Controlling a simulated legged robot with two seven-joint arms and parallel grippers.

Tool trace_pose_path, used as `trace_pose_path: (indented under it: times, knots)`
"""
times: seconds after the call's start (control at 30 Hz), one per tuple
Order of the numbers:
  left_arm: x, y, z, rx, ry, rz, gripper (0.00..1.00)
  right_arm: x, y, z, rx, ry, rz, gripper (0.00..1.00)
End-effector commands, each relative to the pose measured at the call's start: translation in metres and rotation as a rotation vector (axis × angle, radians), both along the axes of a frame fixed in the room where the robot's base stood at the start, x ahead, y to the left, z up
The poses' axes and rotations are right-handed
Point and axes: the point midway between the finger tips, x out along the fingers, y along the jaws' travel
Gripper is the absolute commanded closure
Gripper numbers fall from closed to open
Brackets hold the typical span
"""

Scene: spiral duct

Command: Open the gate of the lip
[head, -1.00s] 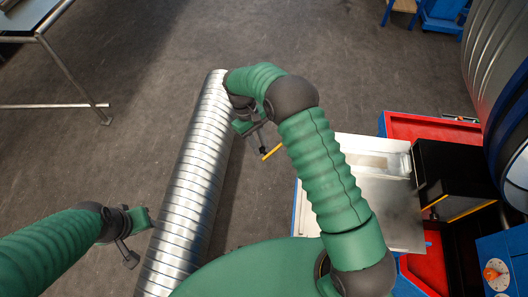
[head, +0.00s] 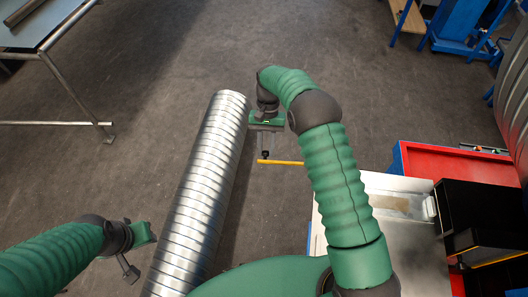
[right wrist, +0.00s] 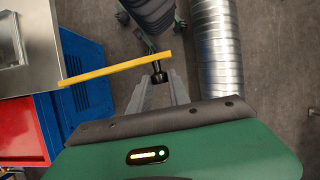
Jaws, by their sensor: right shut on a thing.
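A thin yellow bar (head: 283,163), which looks like the gate, has a black knob at its left end in the head view. My right gripper (head: 265,152) is at that end, beside the spiral duct. In the right wrist view the fingers (right wrist: 160,88) are closed on the black knob (right wrist: 159,72), and the yellow bar (right wrist: 115,69) runs left toward a pale metal surface (right wrist: 25,50). Which part is the lip is not clear. My left gripper (head: 135,253) is left of the duct, away from the bar; its finger opening is not clear.
The ribbed silver duct (head: 200,190) lies lengthwise just left of my right gripper. A pale metal box (head: 385,215), a red tray (head: 460,168) and a black box (head: 480,220) stand at right. A metal-legged table (head: 75,85) is at upper left. Grey floor between is clear.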

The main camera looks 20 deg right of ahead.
Motion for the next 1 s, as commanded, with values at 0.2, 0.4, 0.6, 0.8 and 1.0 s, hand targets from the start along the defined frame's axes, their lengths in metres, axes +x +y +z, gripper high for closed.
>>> trace_pose_path:
  times: [0.2, 0.4, 0.6, 0.8, 1.0]
  knots:
    - [0.0000, 0.0000, -0.0029, 0.000, 0.000, 0.000, 0.64, 0.0055, -0.0067, -0.0024, -0.002, 0.003, -0.057, 1.00]
    - [0.0000, 0.0000, -0.0031, 0.000, 0.000, 0.000, 0.64, 0.0070, -0.0083, -0.0019, -0.002, 0.003, -0.070, 1.00]
    - [0.0001, 0.0000, -0.0030, 0.000, 0.000, 0.000, 0.64, 0.0069, -0.0083, -0.0018, -0.003, 0.004, -0.070, 1.00]
    - [0.0001, 0.0000, -0.0030, 0.000, 0.000, 0.000, 0.64, 0.0070, -0.0082, -0.0014, -0.002, 0.002, -0.069, 0.62]
    - [0.0001, 0.0000, -0.0029, 0.000, 0.000, 0.000, 0.64, 0.0067, -0.0080, -0.0007, -0.001, 0.002, -0.068, 0.55]
